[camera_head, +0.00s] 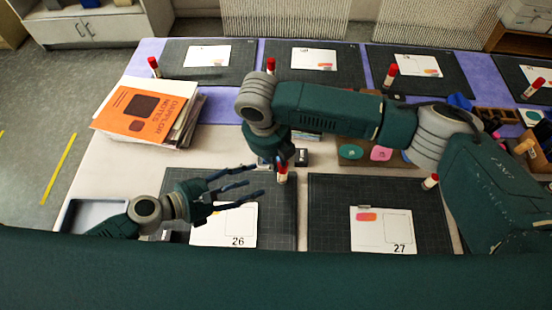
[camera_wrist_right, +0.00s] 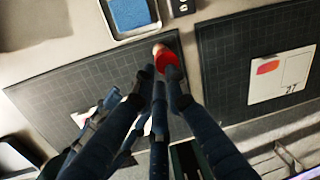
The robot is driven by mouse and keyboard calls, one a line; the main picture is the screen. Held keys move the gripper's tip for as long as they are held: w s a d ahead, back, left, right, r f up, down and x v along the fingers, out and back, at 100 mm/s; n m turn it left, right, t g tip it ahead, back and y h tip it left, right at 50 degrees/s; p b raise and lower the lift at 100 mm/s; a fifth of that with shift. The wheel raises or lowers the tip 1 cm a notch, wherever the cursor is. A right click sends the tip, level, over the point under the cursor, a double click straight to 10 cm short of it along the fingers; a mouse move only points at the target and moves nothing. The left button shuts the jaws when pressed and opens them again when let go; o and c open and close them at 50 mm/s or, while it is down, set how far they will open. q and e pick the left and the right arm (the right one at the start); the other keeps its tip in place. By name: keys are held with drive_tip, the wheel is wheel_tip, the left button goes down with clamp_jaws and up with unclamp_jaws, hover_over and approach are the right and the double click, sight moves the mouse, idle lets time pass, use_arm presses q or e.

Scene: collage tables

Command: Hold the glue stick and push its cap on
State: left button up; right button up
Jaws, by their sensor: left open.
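A glue stick (camera_head: 282,178) with a white body and a red top stands upright at the right edge of the dark mat with card 26. Its red top also shows in the right wrist view (camera_wrist_right: 168,63). My right gripper (camera_head: 279,160) is over it from above, with its fingertips around or just beside the red top. I cannot tell whether they grip it. My left gripper (camera_head: 250,182) is open and empty, its spread fingers pointing right toward the stick, a little to its left. I cannot make out whether the red cap is fully seated.
Card 26 (camera_head: 225,228) lies under my left gripper, and card 27 (camera_head: 382,230) is on the mat to the right. Another glue stick (camera_head: 431,182) stands there. A stack with an orange notebook (camera_head: 145,112) is at the left. Pink and green pieces (camera_head: 380,153) lie behind.

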use_arm(q)
drive_tip(key=shift+f, duration=0.15)
wheel_tip(320, 180, up, 6)
drive_tip(key=p, duration=0.5)
drive_tip(key=shift+f, duration=0.15)
drive_tip(key=shift+s+f, duration=0.1)
idle(0.4)
